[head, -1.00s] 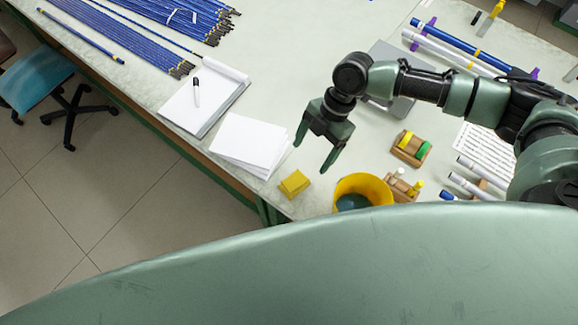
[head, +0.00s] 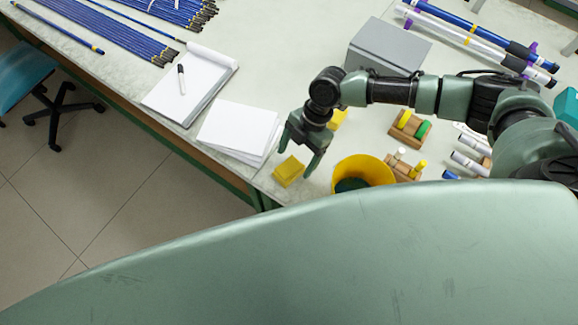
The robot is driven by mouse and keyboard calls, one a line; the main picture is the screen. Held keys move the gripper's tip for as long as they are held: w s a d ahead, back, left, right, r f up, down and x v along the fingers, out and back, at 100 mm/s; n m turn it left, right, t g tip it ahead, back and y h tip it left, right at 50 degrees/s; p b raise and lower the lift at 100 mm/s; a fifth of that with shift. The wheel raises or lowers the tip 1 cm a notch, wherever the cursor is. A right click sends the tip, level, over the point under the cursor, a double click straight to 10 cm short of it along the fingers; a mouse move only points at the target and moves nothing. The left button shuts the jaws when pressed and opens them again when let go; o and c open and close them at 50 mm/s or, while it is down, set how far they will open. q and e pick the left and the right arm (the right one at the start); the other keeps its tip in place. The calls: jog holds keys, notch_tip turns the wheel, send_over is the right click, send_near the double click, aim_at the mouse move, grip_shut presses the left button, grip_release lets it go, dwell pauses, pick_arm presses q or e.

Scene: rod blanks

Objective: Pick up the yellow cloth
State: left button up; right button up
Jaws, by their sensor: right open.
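The yellow cloth (head: 287,172) looks like a small folded block and lies on the light table near its front edge, left of the yellow bucket. My right gripper (head: 295,163) is open, with its fingers pointing down toward the cloth. In the picture one fingertip shows at the cloth's upper left and the other at its right. I cannot tell whether the fingers touch it or are still above it. My left gripper is out of view.
A yellow bucket (head: 373,167) stands just right of the cloth. White paper sheets (head: 237,130) lie to its upper left, beside a notepad (head: 205,78) with a pen. Another yellow item (head: 338,119) is partly hidden behind my gripper. A grey box (head: 388,47) stands farther back.

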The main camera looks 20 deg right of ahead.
aim_at(292, 165)
jog(key=shift+x, duration=1.55)
jog(key=shift+a, duration=0.1)
jog(key=c, duration=1.5)
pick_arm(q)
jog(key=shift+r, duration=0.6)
pick_arm(e)
jog(key=shift+o, duration=0.2)
jog(key=shift+r, duration=0.1)
pick_arm(q)
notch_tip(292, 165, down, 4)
jog(key=b, duration=0.3)
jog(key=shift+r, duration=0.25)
pick_arm(e)
notch_tip(292, 165, up, 20)
